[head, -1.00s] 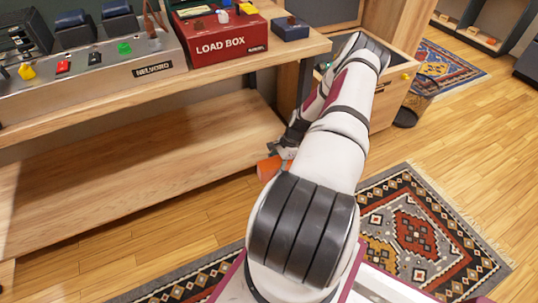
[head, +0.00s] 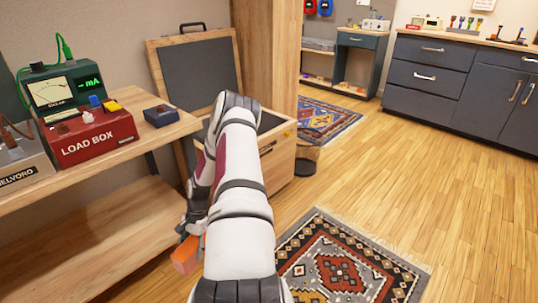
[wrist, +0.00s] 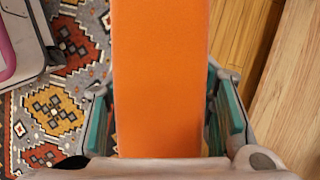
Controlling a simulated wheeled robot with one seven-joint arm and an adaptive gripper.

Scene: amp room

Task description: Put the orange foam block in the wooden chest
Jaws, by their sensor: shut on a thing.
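The orange foam block (head: 186,255) is held in my gripper (head: 192,232), low in front of the bench's lower shelf in the head view. In the wrist view the block (wrist: 160,75) fills the middle, between the teal finger pads of my gripper (wrist: 162,120). The wooden chest (head: 283,165) stands behind my arm, past the right end of the bench. Its dark-lined lid (head: 196,75) is raised and leans back toward the wall. My arm hides part of the chest's opening and front, so little of its inside shows.
The wooden bench (head: 130,215) is at left, bearing a red load box (head: 92,137) and a small dark blue box (head: 160,115). A patterned rug (head: 350,265) and open wood floor lie to the right.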

